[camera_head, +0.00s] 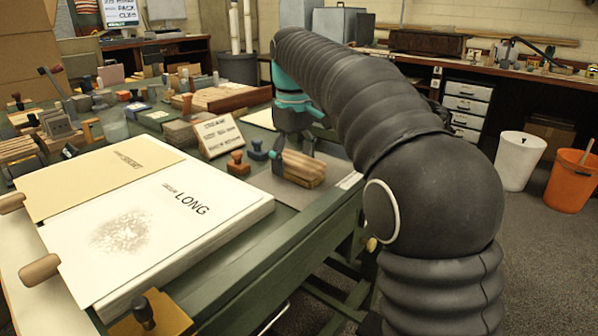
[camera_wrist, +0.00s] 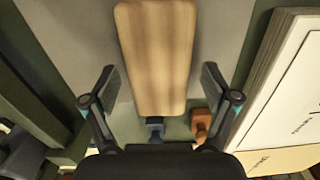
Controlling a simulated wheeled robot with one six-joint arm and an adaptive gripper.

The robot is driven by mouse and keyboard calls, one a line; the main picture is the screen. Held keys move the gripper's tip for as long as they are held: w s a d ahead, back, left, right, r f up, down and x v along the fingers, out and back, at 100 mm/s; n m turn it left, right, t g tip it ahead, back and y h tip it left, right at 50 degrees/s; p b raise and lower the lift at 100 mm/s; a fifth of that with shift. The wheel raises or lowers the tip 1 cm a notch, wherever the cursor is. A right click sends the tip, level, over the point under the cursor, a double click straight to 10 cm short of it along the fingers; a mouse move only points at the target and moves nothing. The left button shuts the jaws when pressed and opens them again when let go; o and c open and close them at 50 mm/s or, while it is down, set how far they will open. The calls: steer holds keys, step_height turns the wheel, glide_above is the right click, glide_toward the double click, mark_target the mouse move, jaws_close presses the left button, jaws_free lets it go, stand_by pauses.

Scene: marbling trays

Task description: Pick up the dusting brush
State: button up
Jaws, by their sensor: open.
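The dusting brush appears to be the long wooden piece with rounded corners (camera_head: 303,167) on a grey mat (camera_head: 262,183) near the table's right edge. In the wrist view its pale wooden top (camera_wrist: 157,50) runs lengthwise away from my palm. I cannot make out bristles. My gripper (camera_head: 294,150) is pointed down over the brush. In the wrist view my gripper (camera_wrist: 158,72) is open, one finger on each side of the brush, with a visible gap at both sides. Whether the fingertips reach below the brush's top is hard to tell.
A small lettered sign (camera_head: 218,136) stands behind. A thick paper stack (camera_head: 150,215) lies left. Many tools crowd the table's far left.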

mark_target(293, 157)
steer(key=shift+f, duration=0.35)
steer(key=shift+c, duration=0.2)
steer(key=c, duration=1.2)
steer(key=shift+c, duration=0.2)
steer(key=shift+r, duration=0.6)
step_height(293, 157, up, 3)
steer(key=shift+r+p, duration=0.2)
steer(key=shift+p, duration=0.55)
steer(key=s+d+r, duration=0.6)
steer(key=s+d, duration=0.1)
steer(key=d, duration=0.1)
steer(key=shift+s+d+r, duration=0.25)
steer(key=shift+s+d, duration=0.1)
steer(key=shift+s, duration=0.05)
